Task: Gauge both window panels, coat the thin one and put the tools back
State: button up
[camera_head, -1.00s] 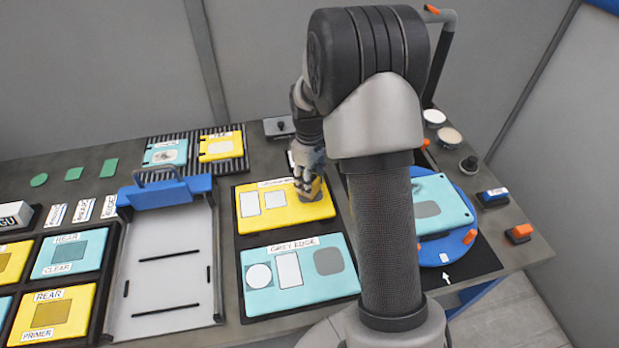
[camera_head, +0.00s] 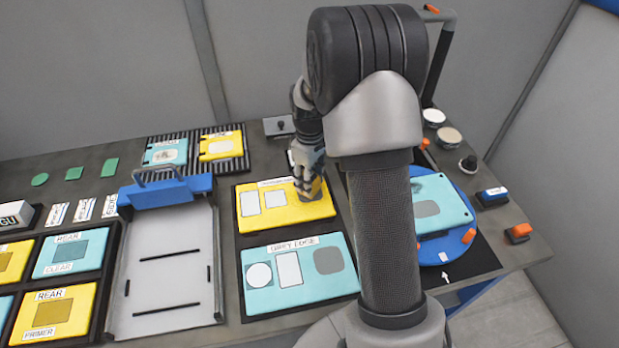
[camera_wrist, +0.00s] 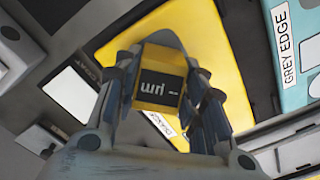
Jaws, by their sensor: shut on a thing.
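My gripper (camera_head: 313,192) is over the right end of the yellow panel (camera_head: 285,217), which lies on a dark mat. In the wrist view my gripper (camera_wrist: 163,105) is shut on a small yellow and black block (camera_wrist: 160,80) with white lettering, probably the gauge. Whether the block touches the panel I cannot tell. A teal panel (camera_head: 308,300) labelled GREY EDGE lies just in front; it shows at the wrist view's right (camera_wrist: 293,95). Another teal panel (camera_head: 447,192) lies on the blue turntable (camera_head: 435,258), partly hidden by my arm.
A grey tray (camera_head: 150,235) with a blue handle end stands to the left. Teal and yellow sample plates (camera_head: 72,255) lie beyond it. A ribbed rack (camera_head: 190,155) with two small plates is behind. Round pots (camera_head: 449,136) and a blue button box (camera_head: 493,196) are at right.

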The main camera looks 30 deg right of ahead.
jog(key=shift+f, duration=0.2)
dwell(0.6)
jog(key=o, duration=1.4)
jog(key=shift+c, duration=0.2)
jog(key=shift+r, duration=0.1)
jog(key=shift+r+p, duration=2.3)
jog(key=shift+r, duration=0.7)
jog(key=shift+f, duration=0.1)
